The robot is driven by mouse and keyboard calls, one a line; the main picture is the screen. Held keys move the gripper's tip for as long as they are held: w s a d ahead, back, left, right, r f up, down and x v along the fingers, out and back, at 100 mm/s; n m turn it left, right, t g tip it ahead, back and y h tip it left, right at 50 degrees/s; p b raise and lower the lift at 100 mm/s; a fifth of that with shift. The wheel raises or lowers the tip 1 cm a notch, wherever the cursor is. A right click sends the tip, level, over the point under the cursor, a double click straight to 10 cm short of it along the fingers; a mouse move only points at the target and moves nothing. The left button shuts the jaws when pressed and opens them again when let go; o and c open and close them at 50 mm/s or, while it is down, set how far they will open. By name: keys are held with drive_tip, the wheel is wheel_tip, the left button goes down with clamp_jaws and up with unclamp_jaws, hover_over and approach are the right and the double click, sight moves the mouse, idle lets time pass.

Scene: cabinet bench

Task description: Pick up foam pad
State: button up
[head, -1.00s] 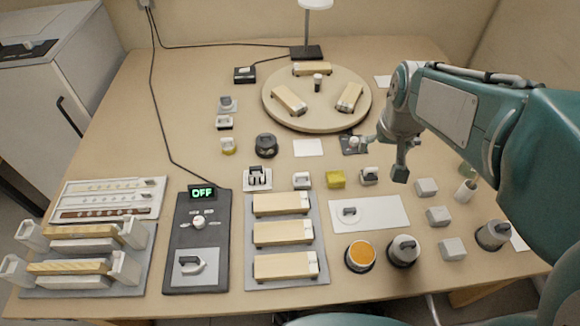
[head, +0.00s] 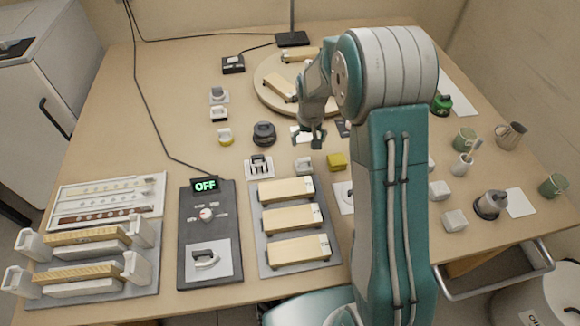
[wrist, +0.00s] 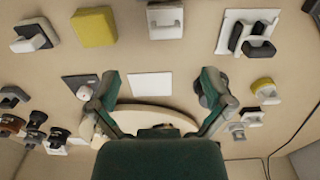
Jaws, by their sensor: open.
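The yellow block (head: 337,161), which looks most like the foam pad, lies on the bench right of the white handled block (head: 304,165). It also shows at the upper left of the wrist view (wrist: 94,27), outside the fingers and not held. My gripper (head: 310,138) is beyond the yellow block and a little left of it, above a flat white square. In the wrist view my gripper (wrist: 160,88) has its fingers spread wide and empty, with the white square (wrist: 152,86) showing between them. I cannot tell its exact height.
A dark-handled piece on a white plate (head: 259,167) and a dark round knob (head: 264,134) stand left of my gripper. The round turntable (head: 263,100) with cream blocks is beyond it. A grey tray (head: 262,250) with cream blocks lies nearer. My arm hides part of the right side.

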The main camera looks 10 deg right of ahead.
sight(303, 166)
drive_tip(key=shift+w+a+f, duration=0.15)
drive_tip(key=shift+a+f, duration=0.15)
drive_tip(key=shift+f, duration=0.2)
drive_tip(key=shift+w+a+f, duration=0.15)
drive_tip(key=shift+a+f, duration=0.1)
drive_tip(key=shift+f, duration=0.2)
drive_tip(key=f, duration=0.4)
drive_tip(key=shift+d+f, duration=0.4)
drive_tip(key=f, duration=0.6)
drive_tip(key=shift+a, duration=0.25)
drive_tip(key=c, duration=0.8)
